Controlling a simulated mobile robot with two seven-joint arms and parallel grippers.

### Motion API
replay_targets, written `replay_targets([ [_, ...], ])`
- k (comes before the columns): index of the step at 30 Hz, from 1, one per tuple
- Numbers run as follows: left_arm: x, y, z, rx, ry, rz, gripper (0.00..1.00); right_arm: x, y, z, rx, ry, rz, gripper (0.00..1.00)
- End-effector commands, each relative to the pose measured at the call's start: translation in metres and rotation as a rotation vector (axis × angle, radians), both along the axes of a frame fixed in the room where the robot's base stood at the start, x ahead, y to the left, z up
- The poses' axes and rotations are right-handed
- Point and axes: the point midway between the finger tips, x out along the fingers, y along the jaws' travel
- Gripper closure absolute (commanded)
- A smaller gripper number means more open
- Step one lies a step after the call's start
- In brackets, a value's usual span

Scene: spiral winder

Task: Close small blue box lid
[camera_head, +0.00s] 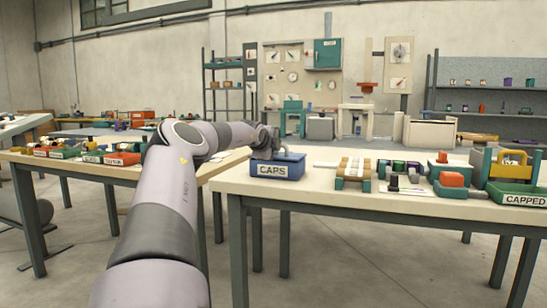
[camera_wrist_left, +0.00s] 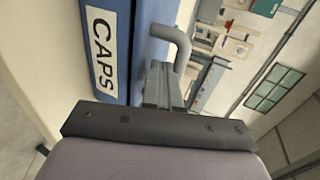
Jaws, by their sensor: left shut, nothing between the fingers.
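The small blue box (camera_head: 277,170) with a white CAPS label stands at the left end of the near right table. It also fills the upper left of the left wrist view (camera_wrist_left: 70,25), turned on its side there. Its blue lid (camera_wrist_left: 150,35) lies along the top, with a dark line between lid and box; I cannot tell whether it is fully down. A bent grey handle (camera_wrist_left: 182,45) sits on the lid. My left gripper (camera_head: 270,150) is shut and empty at the lid, close beside the handle; its fingers show in the wrist view (camera_wrist_left: 163,85). Contact is unclear.
Right of the box stand a wooden roller rack (camera_head: 353,172), several small parts, a red-topped block (camera_head: 451,180) and a green CAPPED tray (camera_head: 518,195). Another table (camera_head: 130,172) with labelled bins is at the left. The tabletop just right of the box is clear.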

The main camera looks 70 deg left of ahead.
Motion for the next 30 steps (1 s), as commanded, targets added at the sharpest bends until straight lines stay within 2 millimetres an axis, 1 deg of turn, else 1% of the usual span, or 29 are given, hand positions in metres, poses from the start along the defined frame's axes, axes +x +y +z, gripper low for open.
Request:
replay_targets([
  [1, 0.0, 0.001, -0.007, 0.013, -0.01, 0.0, 1.0, 0.002, 0.004, -0.007, 0.027, -0.002, 0.008, 1.0],
  [6, 0.001, 0.004, -0.011, 0.044, -0.035, 0.0, 1.0, 0.004, 0.017, -0.008, 0.106, 0.0, 0.036, 1.0],
  [15, 0.002, 0.007, -0.012, 0.073, -0.058, 0.0, 1.0, 0.002, 0.007, -0.008, 0.057, -0.063, 0.021, 1.0],
  [30, 0.002, 0.007, -0.011, 0.077, -0.061, 0.0, 1.0, 0.002, 0.006, -0.006, 0.047, -0.075, 0.018, 1.0],
])
